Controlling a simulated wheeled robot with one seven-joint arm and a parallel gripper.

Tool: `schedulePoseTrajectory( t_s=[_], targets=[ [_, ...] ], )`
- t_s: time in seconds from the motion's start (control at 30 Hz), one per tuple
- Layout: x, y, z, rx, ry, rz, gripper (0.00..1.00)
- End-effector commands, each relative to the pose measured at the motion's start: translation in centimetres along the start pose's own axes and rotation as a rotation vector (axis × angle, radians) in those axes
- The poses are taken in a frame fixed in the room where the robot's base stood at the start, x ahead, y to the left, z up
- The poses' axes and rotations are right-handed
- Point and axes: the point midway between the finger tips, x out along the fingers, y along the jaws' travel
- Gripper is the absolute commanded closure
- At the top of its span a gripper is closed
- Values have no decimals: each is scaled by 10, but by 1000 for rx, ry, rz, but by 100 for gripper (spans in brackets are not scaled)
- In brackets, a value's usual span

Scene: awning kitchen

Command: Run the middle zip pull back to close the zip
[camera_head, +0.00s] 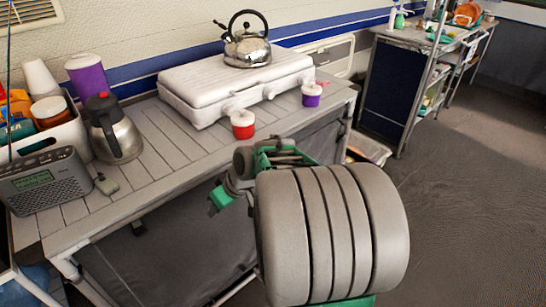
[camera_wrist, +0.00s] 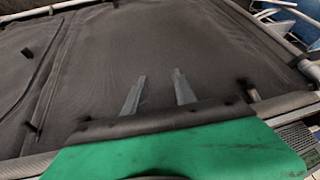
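The dark fabric front (camera_head: 165,255) hangs under the slatted table. It fills most of the wrist view (camera_wrist: 210,50), with a curved seam or zip line (camera_wrist: 45,85) at left. Small dark tabs show at the left (camera_wrist: 31,132), the upper left (camera_wrist: 27,52) and the right (camera_wrist: 245,88); I cannot tell which is the middle zip pull. In the head view a small dark tab (camera_head: 138,228) sits at the fabric's upper left. My gripper (camera_wrist: 160,75) points at the fabric with two grey fingers apart and nothing visible between them. My arm hides the fingers in the head view.
The slatted table (camera_head: 160,150) holds a radio (camera_head: 45,180), a steel jug (camera_head: 115,130), a white stove (camera_head: 235,85) with a kettle (camera_head: 247,45), a red jar (camera_head: 242,124) and a purple jar (camera_head: 311,95). Clear floor (camera_head: 470,200) lies to the right.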

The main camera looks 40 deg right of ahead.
Motion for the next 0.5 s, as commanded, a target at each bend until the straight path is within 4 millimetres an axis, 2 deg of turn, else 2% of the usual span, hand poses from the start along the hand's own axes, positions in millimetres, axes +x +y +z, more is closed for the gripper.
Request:
schedulePoseTrajectory(
  t_s=[0.03, 0.07, 0.1, 0.2, 0.23, 0.3, 0.33, 0.4, 0.5],
  targets=[
    [0, 45, -4, 21, 85, -6, 68],
    [-1, 69, -7, 19, 147, -7, 68],
    [-6, 101, -8, 17, 233, 2, 68],
    [-28, 172, 0, 17, 435, 60, 68],
    [-36, 189, 5, 17, 487, 82, 68],
    [-54, 220, 16, 19, 582, 133, 68],
    [-60, 229, 20, 18, 611, 151, 68],
    [-69, 243, 26, 16, 656, 180, 68],
    [-68, 248, 24, 11, 677, 191, 68]
  ],
)
